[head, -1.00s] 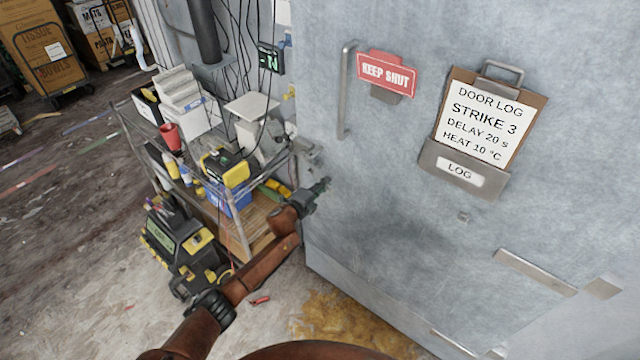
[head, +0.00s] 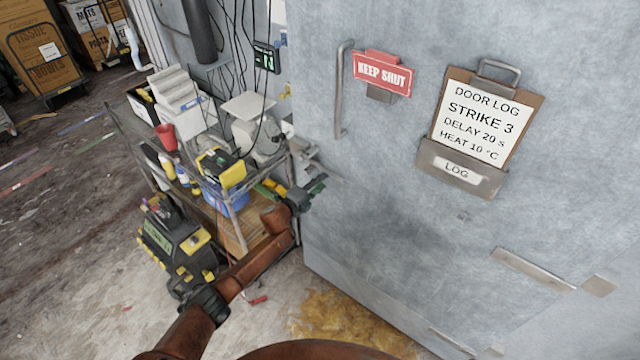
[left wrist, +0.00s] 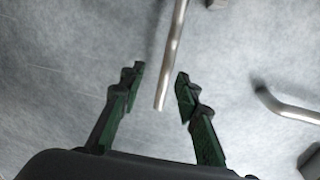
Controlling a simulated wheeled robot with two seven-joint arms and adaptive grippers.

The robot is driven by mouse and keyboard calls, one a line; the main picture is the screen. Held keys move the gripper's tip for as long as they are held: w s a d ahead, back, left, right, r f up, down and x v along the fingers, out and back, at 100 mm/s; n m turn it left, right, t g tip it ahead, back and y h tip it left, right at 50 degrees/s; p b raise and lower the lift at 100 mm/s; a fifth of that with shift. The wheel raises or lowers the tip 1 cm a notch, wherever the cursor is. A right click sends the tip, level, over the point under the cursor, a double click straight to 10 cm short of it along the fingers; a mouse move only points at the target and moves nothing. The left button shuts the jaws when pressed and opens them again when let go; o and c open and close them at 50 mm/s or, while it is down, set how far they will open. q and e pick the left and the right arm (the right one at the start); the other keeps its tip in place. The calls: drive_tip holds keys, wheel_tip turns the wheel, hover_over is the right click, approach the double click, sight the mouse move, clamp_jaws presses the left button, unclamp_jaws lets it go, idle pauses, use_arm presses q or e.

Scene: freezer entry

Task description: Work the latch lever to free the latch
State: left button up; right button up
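The latch lever is a thin metal rod (left wrist: 172,60) in the left wrist view. It comes down from the top edge and its free end lies between my fingers in the picture. Whether it is at fingertip depth is unclear. My left gripper (left wrist: 160,78) is open, its green-black fingers on either side of the rod, with no grip on it. In the head view my left gripper (head: 316,188) is beside the left edge of the grey freezer door (head: 400,220), just below the small grey latch hardware (head: 305,153). My right gripper is out of view.
A bent metal handle (left wrist: 285,108) is at the right in the left wrist view. The door carries a vertical handle (head: 341,92), a red KEEP SHUT sign (head: 382,73) and a log clipboard (head: 478,125). A loaded cart (head: 240,207) stands close left of my gripper.

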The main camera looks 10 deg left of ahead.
use_arm(q)
drive_tip(key=v, duration=1.2)
idle(0.3)
